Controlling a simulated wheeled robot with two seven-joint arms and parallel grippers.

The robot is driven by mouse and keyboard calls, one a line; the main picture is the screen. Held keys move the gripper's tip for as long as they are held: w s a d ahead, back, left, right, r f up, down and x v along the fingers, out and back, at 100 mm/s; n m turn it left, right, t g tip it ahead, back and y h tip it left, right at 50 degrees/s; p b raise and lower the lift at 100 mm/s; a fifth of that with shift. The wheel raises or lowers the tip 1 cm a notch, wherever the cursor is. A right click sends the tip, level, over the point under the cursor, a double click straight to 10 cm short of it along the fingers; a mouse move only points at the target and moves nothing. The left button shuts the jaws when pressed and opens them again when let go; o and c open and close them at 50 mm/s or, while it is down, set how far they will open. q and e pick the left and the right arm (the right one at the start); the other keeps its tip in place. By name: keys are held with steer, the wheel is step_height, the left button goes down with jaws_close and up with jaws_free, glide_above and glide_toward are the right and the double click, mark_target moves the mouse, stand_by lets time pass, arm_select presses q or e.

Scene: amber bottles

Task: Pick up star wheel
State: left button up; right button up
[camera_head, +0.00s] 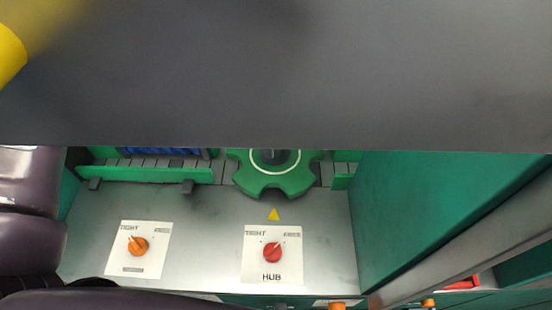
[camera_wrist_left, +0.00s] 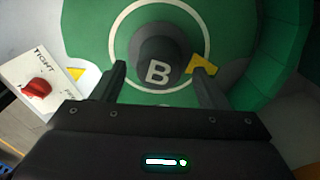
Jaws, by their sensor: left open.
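The green star wheel (camera_head: 275,183) with scalloped edges and a white ring lies at the middle of the head view, its far part hidden behind a grey beam. Its dark centre hub (camera_head: 271,155) just shows. In the left wrist view the star wheel (camera_wrist_left: 92,30) fills the top, with the dark hub (camera_wrist_left: 155,48) marked "B" and a yellow mark beside it. My left gripper (camera_wrist_left: 158,70) is open, its fingers on either side of the hub in the picture; I cannot tell whether they touch it. My right gripper is not in view.
A wide grey beam (camera_head: 300,80) crosses the head view. A panel holds a red HUB knob (camera_head: 272,252) and an orange knob (camera_head: 139,246). A slatted conveyor with green rails (camera_head: 150,174) lies left of the wheel. A green wall (camera_head: 430,200) stands at right.

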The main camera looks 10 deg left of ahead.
arm_select(q)
step_height(320, 180, down, 2)
steer(key=shift+a+f+b, duration=0.1)
steer(key=shift+b, duration=0.25)
steer(key=shift+a+f, duration=0.2)
steer(key=shift+f, duration=0.1)
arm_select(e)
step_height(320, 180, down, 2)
arm_select(q)
steer(key=shift+d, duration=0.1)
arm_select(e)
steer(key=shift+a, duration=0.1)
arm_select(q)
steer(key=c, duration=0.8)
steer(key=shift+r, duration=0.15)
steer(key=c, duration=0.5)
steer(key=shift+o, duration=0.2)
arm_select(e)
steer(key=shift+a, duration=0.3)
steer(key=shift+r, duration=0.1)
